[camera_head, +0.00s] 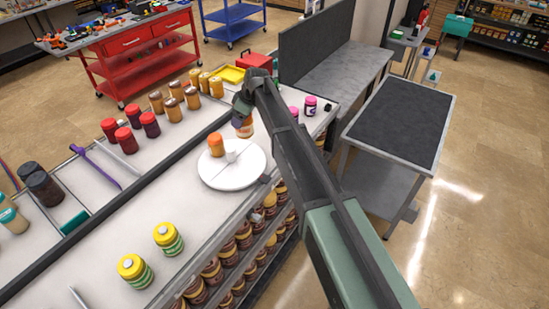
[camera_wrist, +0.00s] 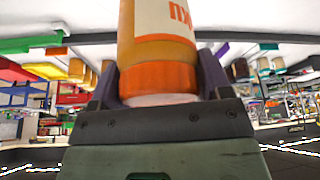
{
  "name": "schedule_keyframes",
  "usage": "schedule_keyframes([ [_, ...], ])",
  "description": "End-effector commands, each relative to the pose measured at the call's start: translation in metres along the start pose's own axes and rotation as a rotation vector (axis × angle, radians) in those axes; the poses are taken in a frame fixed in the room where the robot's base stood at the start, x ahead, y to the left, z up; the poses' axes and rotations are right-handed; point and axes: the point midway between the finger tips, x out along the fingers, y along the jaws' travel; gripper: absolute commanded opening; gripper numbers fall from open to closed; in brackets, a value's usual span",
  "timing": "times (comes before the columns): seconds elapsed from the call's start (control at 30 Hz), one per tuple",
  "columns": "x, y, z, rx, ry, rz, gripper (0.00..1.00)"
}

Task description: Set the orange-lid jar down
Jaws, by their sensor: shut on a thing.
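My gripper (camera_wrist: 158,88) is shut on the orange-lid jar (camera_wrist: 160,35), with one dark finger on each side of the orange lid. The wrist view appears upside down, and the jar's orange and white label shows above the lid. In the head view, my gripper (camera_head: 241,113) is over the counter, and the held jar (camera_head: 246,129) hangs upright below it, its lid mostly hidden. The jar is beyond the round white plate (camera_head: 240,180). I cannot tell whether its base touches the counter.
Another orange-topped jar (camera_head: 216,145) stands at the plate's far edge, close left of the held jar. Brown jars (camera_head: 175,109), red-lid jars (camera_head: 126,139) and yellow-lid jars (camera_head: 168,238) stand on the counter. Pink-lid jars (camera_head: 310,106) are to the right.

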Motion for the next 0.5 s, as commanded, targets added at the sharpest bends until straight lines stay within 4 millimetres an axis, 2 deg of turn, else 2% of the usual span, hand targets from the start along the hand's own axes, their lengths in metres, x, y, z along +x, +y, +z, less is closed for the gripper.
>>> schedule_keyframes([
  [0.17,0.002,-0.001,0.0,0.004,0.001,0.0,0.38],
  [0.27,0.015,0.0,0.006,0.004,0.001,0.0,0.38],
  [0.37,0.042,0.0,0.017,0.004,0.001,0.0,0.38],
  [0.5,0.09,-0.001,0.037,0.004,0.001,0.001,0.38],
])
